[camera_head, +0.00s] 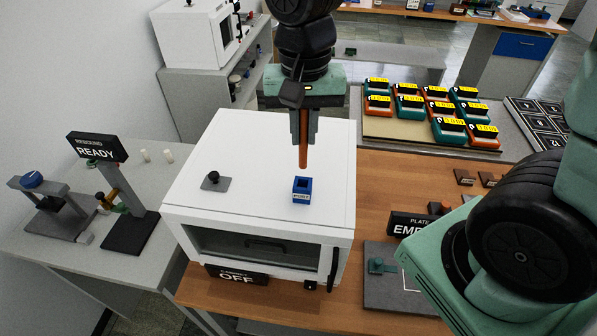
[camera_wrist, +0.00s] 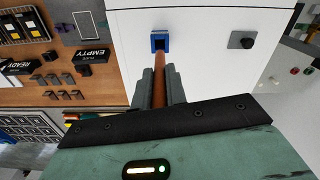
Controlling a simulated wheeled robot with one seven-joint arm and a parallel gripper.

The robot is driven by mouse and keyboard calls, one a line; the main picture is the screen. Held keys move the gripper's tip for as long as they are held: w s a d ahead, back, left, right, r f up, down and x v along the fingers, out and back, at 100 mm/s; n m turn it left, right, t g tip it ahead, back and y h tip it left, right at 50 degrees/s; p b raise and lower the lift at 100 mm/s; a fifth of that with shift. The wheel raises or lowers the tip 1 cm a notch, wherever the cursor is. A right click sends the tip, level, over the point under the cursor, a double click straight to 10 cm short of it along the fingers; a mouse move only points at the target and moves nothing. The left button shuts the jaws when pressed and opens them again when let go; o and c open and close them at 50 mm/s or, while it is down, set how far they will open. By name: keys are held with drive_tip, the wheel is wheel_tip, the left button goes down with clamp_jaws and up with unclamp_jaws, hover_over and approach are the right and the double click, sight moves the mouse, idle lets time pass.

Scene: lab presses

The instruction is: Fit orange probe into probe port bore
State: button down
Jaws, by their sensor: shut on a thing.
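The orange probe (camera_head: 303,152) is an upright rod held between the fingers of my gripper (camera_head: 303,128). My gripper is shut on it, with the probe's lower end sticking out below the fingertips. The blue probe port (camera_head: 302,190) is a small square block with a dark bore on the white cabinet's top. In the head view the probe's tip is just above and behind the port, apart from it. In the wrist view the probe (camera_wrist: 160,75) points toward the port (camera_wrist: 160,40), and its far end overlaps the port's edge, so the exact gap is hard to judge.
The white cabinet (camera_head: 250,150) also bears a black knob on a grey plate (camera_head: 216,181). An "OFF" sign (camera_head: 238,277) is at its front. A READY sign (camera_head: 97,147) stands left. Several orange and teal devices (camera_head: 435,110) sit at the back right. The cabinet top around the port is clear.

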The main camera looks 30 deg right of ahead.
sight(303, 167)
wheel_tip(303, 167, down, 8)
drive_tip(key=b, duration=0.6)
drive_tip(key=shift+f, duration=0.25)
drive_tip(key=shift+r, duration=0.1)
drive_tip(key=c, duration=1.8)
unclamp_jaws()
drive_tip(key=shift+f, duration=0.2)
drive_tip(key=shift+c, duration=0.2)
drive_tip(key=o, duration=0.4)
